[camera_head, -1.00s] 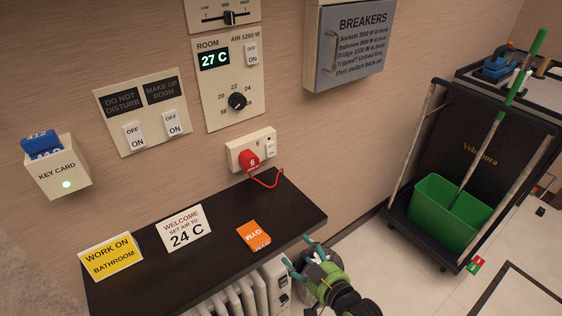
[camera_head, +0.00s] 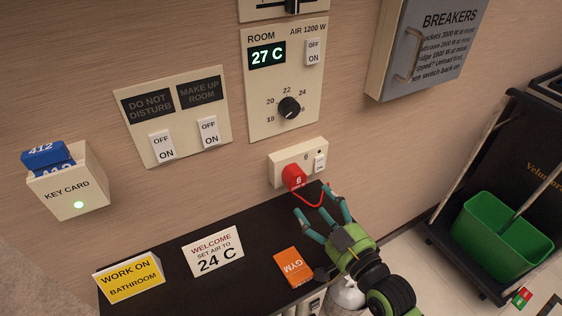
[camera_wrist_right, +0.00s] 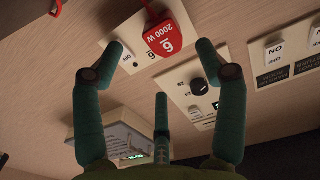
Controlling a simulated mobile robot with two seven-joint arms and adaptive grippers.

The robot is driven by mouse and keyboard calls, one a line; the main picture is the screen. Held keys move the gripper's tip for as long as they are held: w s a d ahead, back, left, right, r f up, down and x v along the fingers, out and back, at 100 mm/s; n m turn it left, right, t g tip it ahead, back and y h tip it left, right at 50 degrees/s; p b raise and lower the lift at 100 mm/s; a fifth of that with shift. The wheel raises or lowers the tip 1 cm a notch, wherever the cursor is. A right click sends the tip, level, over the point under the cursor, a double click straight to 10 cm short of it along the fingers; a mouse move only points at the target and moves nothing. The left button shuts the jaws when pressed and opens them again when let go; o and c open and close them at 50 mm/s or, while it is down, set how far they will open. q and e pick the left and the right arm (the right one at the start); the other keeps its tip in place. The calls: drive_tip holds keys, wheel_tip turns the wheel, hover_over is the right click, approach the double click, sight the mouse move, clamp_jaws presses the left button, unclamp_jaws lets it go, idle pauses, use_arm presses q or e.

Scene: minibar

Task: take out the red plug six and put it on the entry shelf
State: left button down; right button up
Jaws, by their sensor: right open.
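The red plug six (camera_head: 295,178) sits in the white wall socket (camera_head: 285,160), with its red cord hanging over the dark entry shelf (camera_head: 225,285). In the right wrist view the red plug (camera_wrist_right: 163,36), marked 6 and 2000 W, shows at the top beyond the fingers. My right gripper (camera_head: 322,212) is open and empty, just below and in front of the plug, with its fingers pointing at the socket. It also shows in the right wrist view (camera_wrist_right: 160,60), where the fingers are spread and look apart from the plug. My left gripper is not in view.
A key card holder (camera_head: 70,192) is at left. The breaker box (camera_head: 425,50) and a green bucket (camera_head: 500,232) are at right.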

sight(299, 182)
drive_tip(key=x, duration=0.2)
drive_tip(key=b+x, duration=0.1)
drive_tip(key=x, duration=0.2)
drive_tip(key=b+x, duration=0.1)
drive_tip(key=x, duration=0.1)
drive_tip(key=shift+w+a+r, duration=0.2)
drive_tip(key=shift+a+r, duration=0.1)
drive_tip(key=shift+r, duration=0.1)
drive_tip(key=shift+w+a, duration=0.4)
drive_tip(key=shift+w, duration=0.2)
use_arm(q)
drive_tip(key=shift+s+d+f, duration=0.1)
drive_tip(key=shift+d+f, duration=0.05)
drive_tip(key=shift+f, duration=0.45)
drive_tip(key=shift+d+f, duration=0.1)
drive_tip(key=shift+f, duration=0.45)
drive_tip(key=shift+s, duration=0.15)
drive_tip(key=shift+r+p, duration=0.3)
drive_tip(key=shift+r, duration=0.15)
use_arm(e)
clamp_jaws()
